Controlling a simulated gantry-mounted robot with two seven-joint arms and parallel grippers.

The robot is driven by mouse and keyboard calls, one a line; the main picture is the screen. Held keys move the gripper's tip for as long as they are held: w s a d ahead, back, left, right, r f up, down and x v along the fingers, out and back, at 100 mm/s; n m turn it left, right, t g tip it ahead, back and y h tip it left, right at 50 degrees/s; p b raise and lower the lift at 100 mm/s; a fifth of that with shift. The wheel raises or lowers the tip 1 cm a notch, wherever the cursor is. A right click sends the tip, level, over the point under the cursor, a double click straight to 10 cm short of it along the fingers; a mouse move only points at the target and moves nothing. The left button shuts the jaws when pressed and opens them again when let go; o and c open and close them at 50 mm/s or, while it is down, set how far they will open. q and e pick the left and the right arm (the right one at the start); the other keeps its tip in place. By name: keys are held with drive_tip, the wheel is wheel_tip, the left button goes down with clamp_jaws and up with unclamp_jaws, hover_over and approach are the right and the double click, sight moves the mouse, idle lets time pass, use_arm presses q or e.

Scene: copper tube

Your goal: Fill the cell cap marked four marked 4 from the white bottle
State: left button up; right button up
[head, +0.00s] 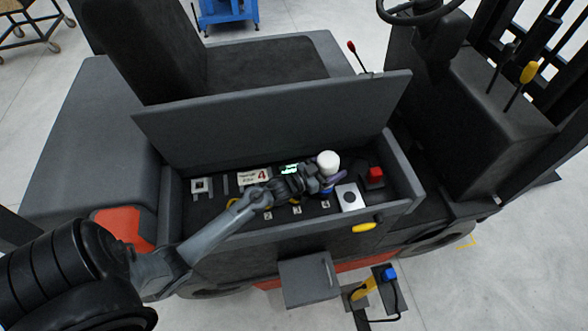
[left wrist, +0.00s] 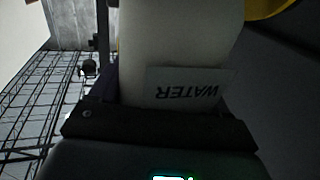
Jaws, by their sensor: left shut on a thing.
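A white bottle (head: 328,162) stands out above the open battery bay. In the left wrist view the bottle (left wrist: 178,45) fills the middle and bears a label reading WATER, upside down in the picture. My left gripper (head: 322,180) is shut on the bottle, over the row of cells. Small numbered tags (head: 297,211) line the front of the row, with yellow cap parts beside them. The tag at the right (head: 325,204) is too small to read surely. The cap marked 4 cannot be made out for certain; my gripper covers part of the row. My right gripper is not in view.
A white plate (head: 349,197) and a red block (head: 375,175) are at the right. The raised lid (head: 270,120) stands behind, and the bay's front wall (head: 310,232) is close.

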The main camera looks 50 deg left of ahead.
sight(338, 155)
use_arm(q)
drive_tip(key=shift+r+p, duration=1.95)
drive_tip(key=shift+r, duration=0.4)
drive_tip(key=shift+r+p, duration=1.95)
drive_tip(key=shift+r, duration=0.1)
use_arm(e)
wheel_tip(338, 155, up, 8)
use_arm(q)
drive_tip(key=shift+s, duration=0.1)
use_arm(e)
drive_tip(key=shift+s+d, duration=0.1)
